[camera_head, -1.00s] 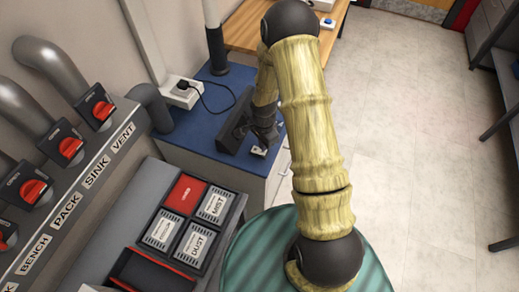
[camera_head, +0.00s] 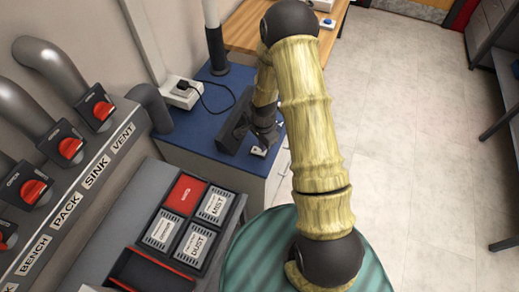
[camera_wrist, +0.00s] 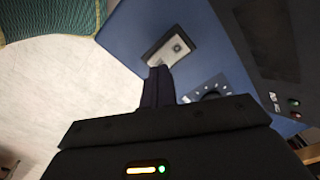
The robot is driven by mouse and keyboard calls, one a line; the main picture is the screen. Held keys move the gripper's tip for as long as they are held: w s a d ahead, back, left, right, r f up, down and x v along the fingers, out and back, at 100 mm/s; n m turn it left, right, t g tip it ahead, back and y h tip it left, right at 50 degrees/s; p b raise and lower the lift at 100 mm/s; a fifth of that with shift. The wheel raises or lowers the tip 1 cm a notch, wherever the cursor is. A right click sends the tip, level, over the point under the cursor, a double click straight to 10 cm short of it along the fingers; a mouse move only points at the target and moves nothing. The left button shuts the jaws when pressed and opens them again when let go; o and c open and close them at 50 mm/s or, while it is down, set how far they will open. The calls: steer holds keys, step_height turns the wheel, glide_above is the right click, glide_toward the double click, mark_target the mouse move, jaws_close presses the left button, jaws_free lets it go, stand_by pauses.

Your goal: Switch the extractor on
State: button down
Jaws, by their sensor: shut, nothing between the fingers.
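My gripper (camera_head: 265,134) is shut and empty, reaching down over the front edge of the blue bench top (camera_head: 200,128). The plate shows in the head view as a small pale box (camera_head: 259,151) just below the gripper. A dark dial with pale dots (camera_wrist: 208,90) is partly hidden behind the gripper. No label naming the extractor is readable.
A dark box (camera_wrist: 265,45) with small red and green buttons stands beside the plate. Labelled red valve handles (camera_head: 70,148) and a tray of cards (camera_head: 190,225) are at left.

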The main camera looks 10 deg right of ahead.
steer(key=shift+f+b, duration=0.7)
steer(key=shift+f, duration=0.25)
stand_by(1.0)
steer(key=shift+r+p, duration=2.5)
steer(key=shift+r, duration=1.05)
steer(key=s+r+n+t, duration=0.1)
steer(key=s+r+n, duration=0.5)
steer(key=r, duration=0.5)
steer(key=s+r+n+t, duration=0.1)
steer(key=s+r+n, duration=0.6)
steer(key=r, duration=0.4)
steer(key=shift+s+d+r+t, duration=0.15)
steer(key=shift+s+r+t, duration=0.15)
steer(key=shift+s, duration=0.4)
